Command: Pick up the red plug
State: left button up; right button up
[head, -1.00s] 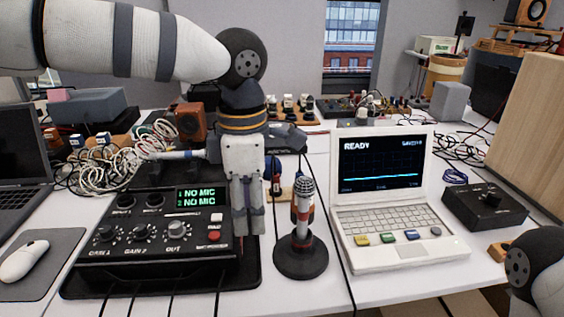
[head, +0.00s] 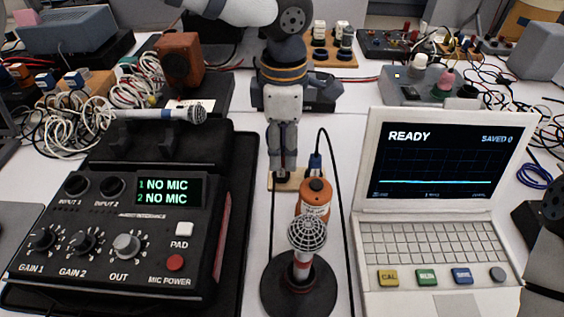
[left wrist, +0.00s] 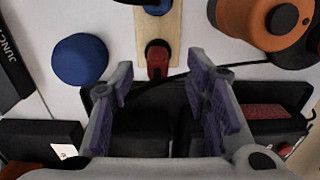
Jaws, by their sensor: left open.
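The red plug (left wrist: 157,62) stands on a narrow wooden strip (left wrist: 172,22) in the left wrist view, with a black cable running from it. My left gripper (left wrist: 160,85) is open, its two fingers to either side of the plug's line, with the plug just past the fingertips and nothing held. In the head view my left gripper (head: 283,172) points down over the wooden strip and hides the red plug. A blue plug (head: 315,163) with a black cable shows just right of it.
An orange cylinder (head: 314,197) and a microphone on a round stand (head: 306,240) are close in front of the gripper. The audio interface (head: 110,235) is at left, a white laptop (head: 440,180) at right. A blue dome (left wrist: 80,60) is near the left finger.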

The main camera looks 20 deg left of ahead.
pick_arm(q)
jog(key=f, duration=0.4)
jog(key=shift+a, duration=0.25)
jog(key=shift+r, duration=0.1)
grip_shut()
